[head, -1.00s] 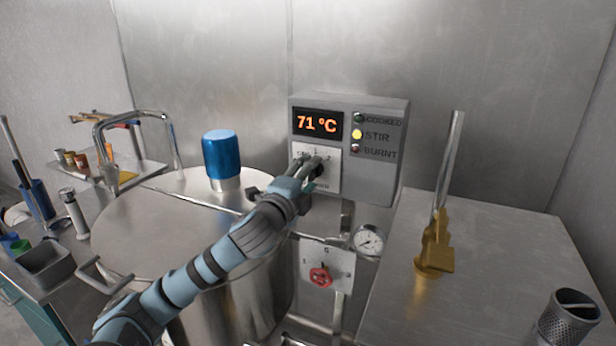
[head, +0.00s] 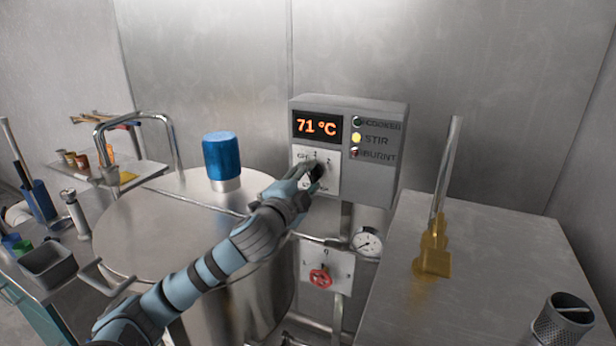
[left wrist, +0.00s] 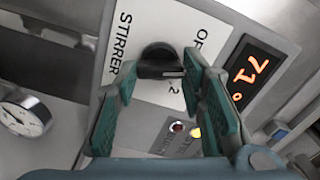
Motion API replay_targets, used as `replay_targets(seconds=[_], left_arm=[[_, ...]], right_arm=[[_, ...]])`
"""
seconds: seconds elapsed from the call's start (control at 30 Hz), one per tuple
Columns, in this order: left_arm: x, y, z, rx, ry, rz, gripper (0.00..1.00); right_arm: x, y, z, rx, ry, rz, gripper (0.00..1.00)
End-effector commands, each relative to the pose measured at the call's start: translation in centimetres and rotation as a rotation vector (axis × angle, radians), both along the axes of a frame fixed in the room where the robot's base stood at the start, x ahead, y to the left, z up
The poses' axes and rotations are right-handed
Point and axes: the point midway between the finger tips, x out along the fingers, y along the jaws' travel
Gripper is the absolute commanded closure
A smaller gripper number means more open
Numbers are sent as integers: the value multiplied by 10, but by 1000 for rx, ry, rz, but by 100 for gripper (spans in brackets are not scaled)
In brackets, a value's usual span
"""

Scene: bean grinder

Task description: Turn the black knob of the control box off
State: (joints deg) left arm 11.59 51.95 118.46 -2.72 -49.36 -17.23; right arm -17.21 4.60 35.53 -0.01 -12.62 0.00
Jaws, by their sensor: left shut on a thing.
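The grey control box (head: 372,186) stands behind the steel vessel, with a display reading 71 °C. Its black knob (head: 318,172) sits on a white plate marked OFF, 1, 2 and STIRRER. My left gripper (head: 308,173) is at the knob and covers part of it and of the plate. In the left wrist view, the teal fingers of my left gripper (left wrist: 160,71) are shut on the black knob (left wrist: 157,58), one on each side. The knob's exact setting is hard to tell. The yellow STIR lamp (head: 356,138) is lit. My right gripper is out of view.
The steel vessel (head: 150,225) with a blue-capped part (head: 222,157) lies under my left arm. Below the box are a pressure gauge (head: 367,243) and a red knob (head: 320,279).

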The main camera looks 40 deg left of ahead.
Motion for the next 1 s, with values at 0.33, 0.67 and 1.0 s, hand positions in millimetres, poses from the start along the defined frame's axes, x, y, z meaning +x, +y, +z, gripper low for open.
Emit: replay_targets(seconds=[0.33,0.67,1.0], left_arm=[[0,0,0,-263,-80,0,91],[0,0,-1,-400,-124,1,91],[0,0,-1,-427,-133,1,91]], right_arm=[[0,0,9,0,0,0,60],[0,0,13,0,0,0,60],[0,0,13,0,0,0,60]])
